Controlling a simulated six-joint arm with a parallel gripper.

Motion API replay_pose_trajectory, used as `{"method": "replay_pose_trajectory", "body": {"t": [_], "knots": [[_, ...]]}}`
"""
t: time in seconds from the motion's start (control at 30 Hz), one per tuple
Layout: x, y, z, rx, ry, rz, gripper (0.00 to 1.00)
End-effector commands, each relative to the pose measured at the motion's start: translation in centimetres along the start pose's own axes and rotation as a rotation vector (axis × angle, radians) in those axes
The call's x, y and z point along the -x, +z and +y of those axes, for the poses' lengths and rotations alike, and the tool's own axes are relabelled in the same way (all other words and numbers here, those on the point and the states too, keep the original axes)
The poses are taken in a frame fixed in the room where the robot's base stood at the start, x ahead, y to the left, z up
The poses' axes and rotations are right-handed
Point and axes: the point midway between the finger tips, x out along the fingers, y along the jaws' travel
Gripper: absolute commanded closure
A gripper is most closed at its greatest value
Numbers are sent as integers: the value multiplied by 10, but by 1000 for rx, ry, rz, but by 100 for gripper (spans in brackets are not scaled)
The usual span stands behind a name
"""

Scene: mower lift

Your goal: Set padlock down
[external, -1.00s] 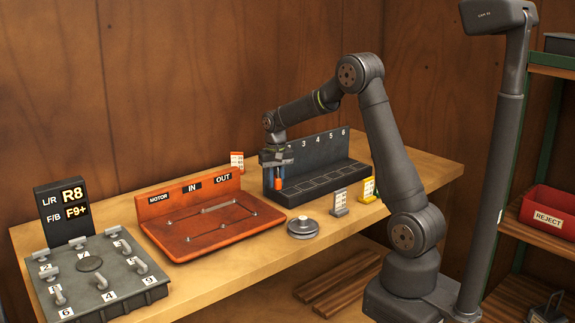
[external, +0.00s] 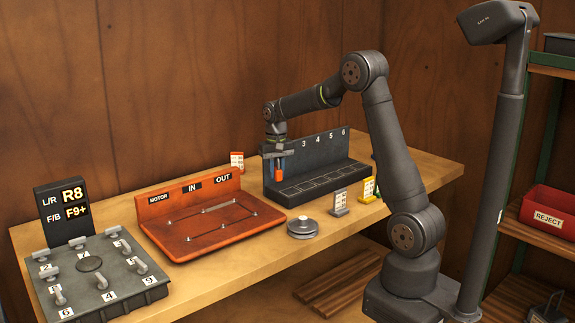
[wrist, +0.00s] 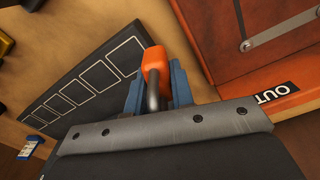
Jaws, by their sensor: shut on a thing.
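My gripper (external: 279,172) is shut on the padlock, which has an orange body and a dark shackle. In the wrist view the padlock (wrist: 154,61) sits between the two blue fingers (wrist: 157,88), its shackle toward the palm and its orange body pointing away. In the external view it hangs upright at the left end of the dark numbered rack (external: 318,182), slightly above the rack's base. The labels 3 to 6 show on the rack's back wall; the arm hides the left end. Outlined slots run along the base.
The orange tray (external: 211,232) marked MOTOR, IN and OUT stands left of the rack. A round grey disc (external: 302,228) and small grey (external: 340,203) and yellow (external: 369,190) tag stands sit in front of the rack. A dark box with levers (external: 98,275) is at far left.

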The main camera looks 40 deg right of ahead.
Motion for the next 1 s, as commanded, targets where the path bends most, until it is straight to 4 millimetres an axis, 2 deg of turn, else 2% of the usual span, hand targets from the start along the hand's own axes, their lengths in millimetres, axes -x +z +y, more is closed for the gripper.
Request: {"method": "replay_pose_trajectory", "body": {"t": [0.1, 0.33, 0.57, 0.9, 1.0], "knots": [[41, -1, 0, 0, -2, 8, 100], [111, -1, 0, 0, -2, 7, 100], [112, -40, -8, -18, -1, 1, 100], [114, -113, -19, -56, -1, 1, 100], [113, -128, -21, -66, -1, 1, 100]]}}
